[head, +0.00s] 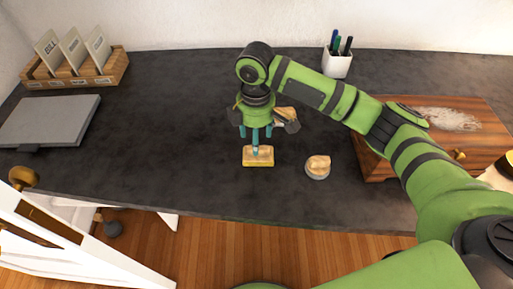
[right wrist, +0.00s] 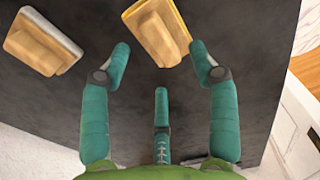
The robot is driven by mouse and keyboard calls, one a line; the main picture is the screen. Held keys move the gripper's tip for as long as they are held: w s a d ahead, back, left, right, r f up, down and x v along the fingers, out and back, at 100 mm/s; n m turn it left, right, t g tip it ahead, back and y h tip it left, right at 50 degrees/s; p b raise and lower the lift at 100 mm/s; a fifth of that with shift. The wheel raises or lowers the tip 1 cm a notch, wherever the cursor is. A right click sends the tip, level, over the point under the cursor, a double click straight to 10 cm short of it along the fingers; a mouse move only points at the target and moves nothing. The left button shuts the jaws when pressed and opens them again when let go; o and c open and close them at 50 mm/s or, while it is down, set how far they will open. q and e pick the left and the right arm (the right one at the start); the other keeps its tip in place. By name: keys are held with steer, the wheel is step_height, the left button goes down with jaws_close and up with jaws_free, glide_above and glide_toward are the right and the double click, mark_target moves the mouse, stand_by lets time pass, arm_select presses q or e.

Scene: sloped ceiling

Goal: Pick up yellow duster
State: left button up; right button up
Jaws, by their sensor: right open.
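The yellow duster (head: 258,160) lies on the dark desktop (head: 200,190), a small block with a yellow base and a tan wooden grip on top. My right gripper (head: 257,138) points down just behind and above it, its teal fingers spread and empty. My left gripper is not in view.
A round grey-based object with a tan top (head: 318,167) stands right of the duster. A wooden box (head: 470,145) is at the right. A white pen cup (head: 338,64), a card rack (head: 75,68) and a grey flat case (head: 48,121) lie farther off. The front desk edge is near.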

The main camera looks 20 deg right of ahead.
steer(key=shift+s+d+f+p, duration=0.1)
steer(key=shift+s+f+p, duration=0.05)
steer(key=shift+f, duration=0.45)
steer(key=shift+s+d+f+p, duration=0.1)
steer(key=shift+f+p, duration=0.05)
steer(key=shift+f, duration=0.4)
step_height(320, 180, down, 2)
steer(key=shift+w+f, duration=0.1)
steer(key=shift+w, duration=0.05)
steer(key=shift+f, duration=0.15)
steer(key=c, duration=1.2)
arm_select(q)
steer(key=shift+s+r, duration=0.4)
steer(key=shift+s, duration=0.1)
arm_select(e)
jaws_close()
